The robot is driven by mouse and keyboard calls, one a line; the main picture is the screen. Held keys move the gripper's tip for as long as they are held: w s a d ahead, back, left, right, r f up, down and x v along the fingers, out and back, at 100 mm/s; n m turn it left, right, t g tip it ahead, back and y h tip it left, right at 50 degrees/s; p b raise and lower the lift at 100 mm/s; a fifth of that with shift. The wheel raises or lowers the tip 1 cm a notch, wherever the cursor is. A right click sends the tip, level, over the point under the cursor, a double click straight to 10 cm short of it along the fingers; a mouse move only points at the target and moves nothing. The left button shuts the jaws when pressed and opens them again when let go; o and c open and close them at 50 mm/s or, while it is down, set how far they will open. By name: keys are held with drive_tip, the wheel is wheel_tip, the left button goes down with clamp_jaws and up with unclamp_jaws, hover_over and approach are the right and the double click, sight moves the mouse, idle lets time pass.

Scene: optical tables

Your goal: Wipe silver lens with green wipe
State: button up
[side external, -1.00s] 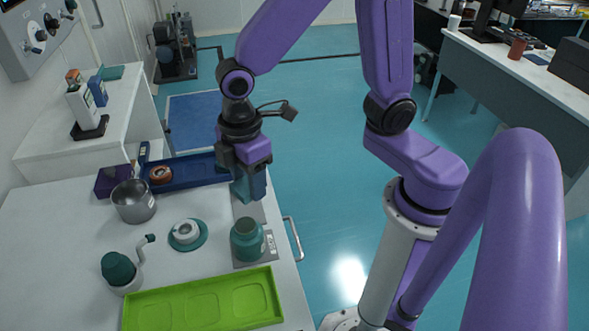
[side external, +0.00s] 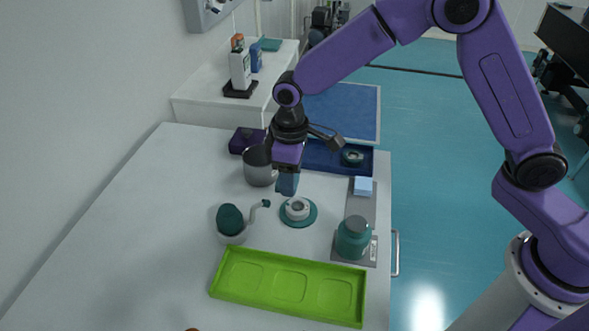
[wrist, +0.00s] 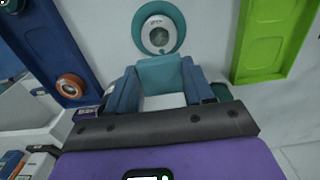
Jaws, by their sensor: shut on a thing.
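The silver lens (side external: 297,207) is a short ring-shaped piece on a round green pad on the white bench; it also shows at the top of the wrist view (wrist: 159,34). My gripper (side external: 287,186) points down above the bench, just behind the lens in the side view. It is shut on the green wipe (wrist: 160,72), a teal folded cloth between the blue fingers in the wrist view. The wipe appears apart from the lens, though the exact height is hard to tell. In the side view the wipe is hard to separate from the fingers.
A lime-green tray (side external: 230,292) lies in front. A teal jar (side external: 353,238) and light-blue square stack (side external: 363,186) are at right. A teal-bulbed bottle (side external: 231,221) stands left, a metal beaker (side external: 258,168) behind. A blue tray (side external: 322,158) lies at the back.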

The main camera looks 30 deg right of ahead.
sight(291, 205)
wheel_tip(291, 205, down, 6)
drive_tip(key=shift+r, duration=0.15)
drive_tip(key=shift+s+d, duration=0.6)
drive_tip(key=shift+d, duration=0.25)
drive_tip(key=shift+s+d, duration=0.6)
drive_tip(key=shift+d, duration=0.25)
drive_tip(key=shift+w+a, duration=0.6)
drive_tip(key=shift+a, duration=0.3)
drive_tip(key=shift+w+a, duration=0.6)
drive_tip(key=shift+a, duration=0.3)
drive_tip(key=shift+d+r, duration=0.1)
drive_tip(key=shift+r, duration=3.6)
